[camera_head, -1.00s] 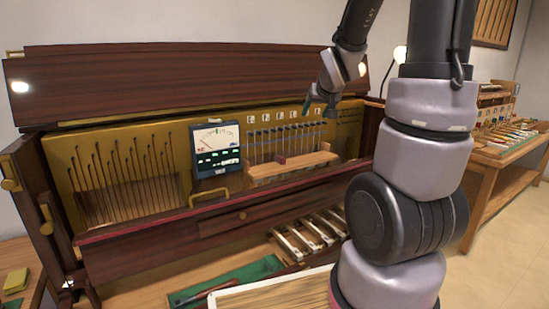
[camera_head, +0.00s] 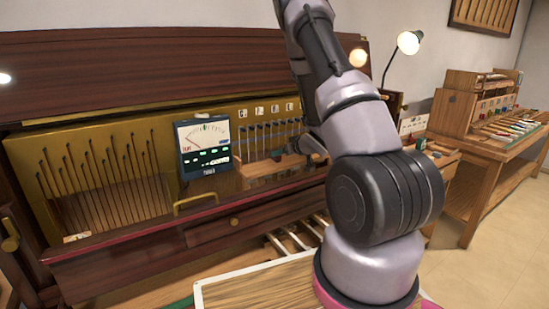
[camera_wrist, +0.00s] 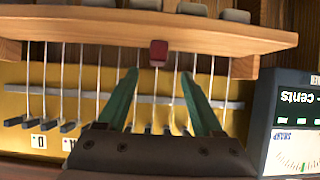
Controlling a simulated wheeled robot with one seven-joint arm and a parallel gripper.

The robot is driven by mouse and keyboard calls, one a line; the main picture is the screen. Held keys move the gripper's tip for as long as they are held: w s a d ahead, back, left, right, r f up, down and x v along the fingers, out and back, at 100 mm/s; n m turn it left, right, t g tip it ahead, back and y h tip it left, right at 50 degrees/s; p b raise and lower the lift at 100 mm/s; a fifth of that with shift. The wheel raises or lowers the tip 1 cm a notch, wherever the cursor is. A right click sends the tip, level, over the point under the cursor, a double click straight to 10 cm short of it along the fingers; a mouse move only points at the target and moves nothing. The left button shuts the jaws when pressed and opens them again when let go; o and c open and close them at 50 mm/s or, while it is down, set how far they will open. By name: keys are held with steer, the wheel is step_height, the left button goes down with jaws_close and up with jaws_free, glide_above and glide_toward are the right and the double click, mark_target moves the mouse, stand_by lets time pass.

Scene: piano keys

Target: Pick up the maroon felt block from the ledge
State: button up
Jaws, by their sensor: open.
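The small maroon felt block (camera_wrist: 158,52) shows in the wrist view at the edge of the wooden ledge (camera_wrist: 60,28). My gripper (camera_wrist: 160,74) has two green fingers, spread open and empty. Its tips point toward the ledge, and the block lies just beyond them, roughly centred across the gap. I see no contact. In the head view the ledge (camera_head: 258,174) runs in front of the piano's back panel. My arm hides its right part, and I cannot make out the block there.
A dial meter (camera_head: 204,147) stands left of the ledge and shows at the right of the wrist view (camera_wrist: 295,120). Thin rods (camera_wrist: 80,85) run behind the fingers against the gold panel (camera_head: 85,180). Grey blocks (camera_wrist: 187,8) sit behind the ledge's edge. A lamp (camera_head: 408,43) stands right.

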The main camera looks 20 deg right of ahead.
steer(key=x, duration=0.7)
steer(key=shift+w+d, duration=0.15)
steer(key=shift+d, duration=0.05)
jaws_close()
